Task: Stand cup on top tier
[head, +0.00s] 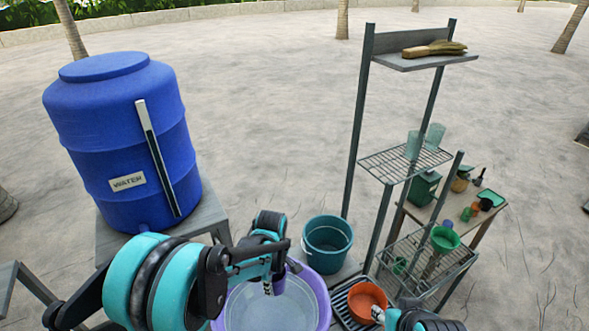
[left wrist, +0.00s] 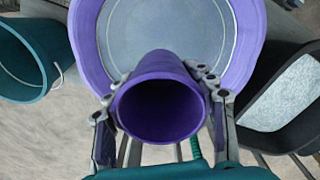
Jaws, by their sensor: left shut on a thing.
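My left gripper (head: 268,272) is shut on a purple cup (head: 279,282), over a purple basin (head: 322,300). In the left wrist view the cup (left wrist: 160,60) sits between both fingers, its dark open mouth facing the camera. The tiered rack (head: 357,120) stands to the right. Its top tier (head: 410,65) is a grey board carrying a wooden brush (head: 434,49). The wire tier (head: 375,165) below holds clear glasses (head: 434,136). My right gripper (head: 400,318) is only partly in view at the bottom edge; its fingers are unclear.
A blue water barrel (head: 125,120) stands on a grey stand at left. A teal bucket (head: 327,243) is behind the basin. An orange bowl (head: 367,298) sits near my right arm. A lower wire tier (head: 405,255) and a small table with pots are at right.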

